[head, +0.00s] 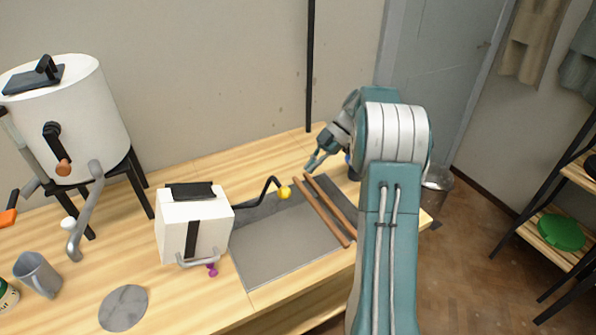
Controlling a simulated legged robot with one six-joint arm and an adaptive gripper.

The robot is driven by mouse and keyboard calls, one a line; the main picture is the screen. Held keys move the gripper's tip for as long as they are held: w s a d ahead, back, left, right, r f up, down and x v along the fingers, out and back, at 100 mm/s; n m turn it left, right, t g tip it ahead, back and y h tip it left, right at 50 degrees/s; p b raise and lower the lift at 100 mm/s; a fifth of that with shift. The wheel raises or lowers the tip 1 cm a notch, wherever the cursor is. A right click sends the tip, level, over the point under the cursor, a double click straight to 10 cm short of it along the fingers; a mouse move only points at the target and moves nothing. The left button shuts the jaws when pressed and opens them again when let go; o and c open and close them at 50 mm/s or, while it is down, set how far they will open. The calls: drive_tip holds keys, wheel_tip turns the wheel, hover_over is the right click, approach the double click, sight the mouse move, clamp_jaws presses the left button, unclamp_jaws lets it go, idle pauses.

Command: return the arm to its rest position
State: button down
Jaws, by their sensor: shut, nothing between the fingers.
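My teal arm rises at the right of the head view and bends over the back right part of the wooden table. My gripper (311,167) points down and left from the arm's far end. Its fingers are shut with nothing seen between them. It is near the upper ends of two brown wooden rods (329,212), and I cannot tell how high above them it is. My upper arm hides the table's right part.
The wooden table (175,306) holds a grey slab (275,250), a white box (183,231), a black crank with a yellow knob (285,192), a grey mug (36,273) and a large white drum (80,110) on a black stand. A metal bin (436,185) and shelf with green disc (561,232) stand right.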

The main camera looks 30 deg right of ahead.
drive_tip(key=s+a+r+m+t+h, duration=0.1)
drive_tip(key=s+a+r+m+h, duration=0.5)
drive_tip(key=s+a+r+m, duration=0.5)
drive_tip(key=s+a+m+t+h, duration=0.1)
drive_tip(key=s+a+m+t, duration=0.1)
drive_tip(key=s+a+m, duration=0.2)
drive_tip(key=s+a+m+t+h, duration=0.2)
drive_tip(key=s+m, duration=0.3)
drive_tip(key=s, duration=0.6)
drive_tip(key=shift+a+f+t, duration=0.25)
drive_tip(key=shift+a+t, duration=0.25)
drive_tip(key=shift+a, duration=0.4)
